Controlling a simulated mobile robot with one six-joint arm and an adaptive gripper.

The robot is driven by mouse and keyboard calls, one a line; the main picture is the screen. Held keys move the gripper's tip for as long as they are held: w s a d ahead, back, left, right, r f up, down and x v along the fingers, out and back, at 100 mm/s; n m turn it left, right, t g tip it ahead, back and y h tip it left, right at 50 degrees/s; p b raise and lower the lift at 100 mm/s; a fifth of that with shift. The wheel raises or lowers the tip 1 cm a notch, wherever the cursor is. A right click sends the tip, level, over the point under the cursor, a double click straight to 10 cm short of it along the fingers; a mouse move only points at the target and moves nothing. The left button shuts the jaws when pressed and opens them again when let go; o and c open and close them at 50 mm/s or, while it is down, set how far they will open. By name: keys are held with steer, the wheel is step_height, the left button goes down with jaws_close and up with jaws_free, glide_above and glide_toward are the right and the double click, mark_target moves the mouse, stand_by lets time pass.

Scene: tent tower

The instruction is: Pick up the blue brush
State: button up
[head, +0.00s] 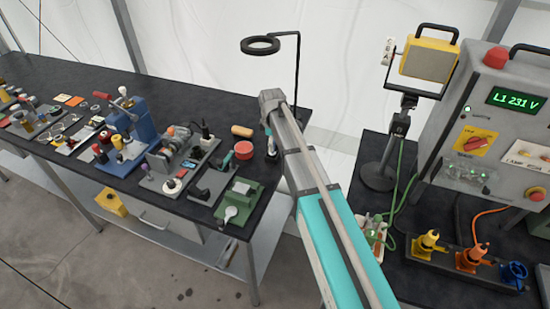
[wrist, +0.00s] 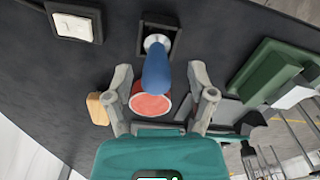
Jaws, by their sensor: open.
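The blue brush (wrist: 155,72) shows in the wrist view as a rounded blue handle with a pale metal end. That end sits at a small dark square holder (wrist: 172,25) on the black table. My gripper (wrist: 160,76) is open, with one finger on each side of the blue handle and a visible gap on both sides.
A red round tin (head: 244,150) and a wooden block (head: 242,131) lie beside the gripper. A green device (head: 238,201) stands at the front edge. A ring lamp (head: 262,45) rises behind. Several tools crowd the table leftwards. A control box (head: 500,125) stands at right.

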steer(key=shift+f+b, duration=0.75)
steer(key=shift+f, duration=0.35)
jaws_close()
